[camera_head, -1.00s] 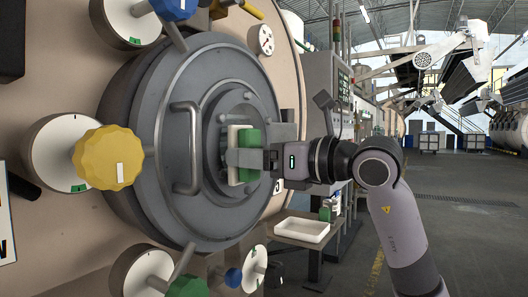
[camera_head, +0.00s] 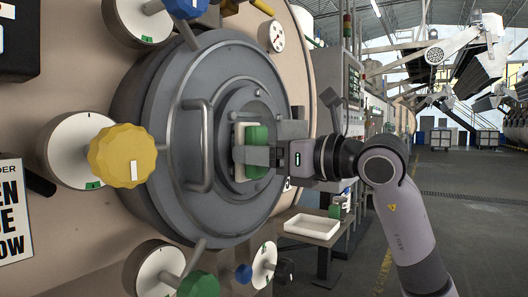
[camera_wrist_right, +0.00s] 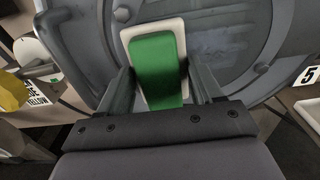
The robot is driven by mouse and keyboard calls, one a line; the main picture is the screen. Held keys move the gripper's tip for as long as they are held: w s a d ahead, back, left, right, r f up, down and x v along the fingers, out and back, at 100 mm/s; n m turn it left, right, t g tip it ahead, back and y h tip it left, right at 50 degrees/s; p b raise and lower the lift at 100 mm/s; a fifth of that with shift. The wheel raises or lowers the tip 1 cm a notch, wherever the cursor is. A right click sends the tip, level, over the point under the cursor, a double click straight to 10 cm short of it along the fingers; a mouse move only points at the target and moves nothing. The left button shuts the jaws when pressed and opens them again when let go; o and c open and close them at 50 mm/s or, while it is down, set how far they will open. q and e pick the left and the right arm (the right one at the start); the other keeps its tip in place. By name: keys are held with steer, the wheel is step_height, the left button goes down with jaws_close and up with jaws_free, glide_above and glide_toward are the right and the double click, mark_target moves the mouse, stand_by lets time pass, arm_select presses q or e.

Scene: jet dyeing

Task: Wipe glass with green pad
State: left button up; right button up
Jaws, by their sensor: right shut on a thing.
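The green pad (camera_head: 257,135) has a white face layer and is clamped upright between the fingers of my right gripper (camera_head: 259,156). In the right wrist view the green pad (camera_wrist_right: 158,68) sits between both fingers, its white border facing the hatch. The glass is the small round window at the centre of the grey round hatch (camera_head: 160,190). The pad and fingers cover most of it in the head view. The pad is right in front of the window; I cannot tell whether it touches. My left gripper is not in view.
A curved metal handle (camera_head: 192,147) stands out left of the window. A yellow knob (camera_head: 122,155) and a green knob (camera_head: 198,285) ring the hatch. A side table with a white tray (camera_head: 312,226) stands at lower right. The floor aisle at right is clear.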

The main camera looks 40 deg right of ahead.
steer(key=shift+w+a, duration=0.2)
steer(key=shift+w, duration=0.35)
steer(key=w+d+p, duration=0.1)
steer(key=w+d, duration=0.3)
steer(key=d, duration=0.6)
stand_by(0.9)
steer(key=shift+a+f, duration=0.1)
steer(key=shift+a, duration=0.05)
steer(key=shift+s+a+p, duration=0.1)
steer(key=shift+s+a, duration=0.6)
steer(key=shift+a, duration=0.95)
steer(key=shift+s+a+p, duration=0.15)
steer(key=shift+s+a, duration=0.5)
steer(key=shift+a, duration=0.95)
steer(key=shift+s+a+p, duration=0.1)
steer(key=shift+s+a, duration=0.6)
steer(key=shift+a, duration=0.95)
steer(key=shift+s, duration=0.1)
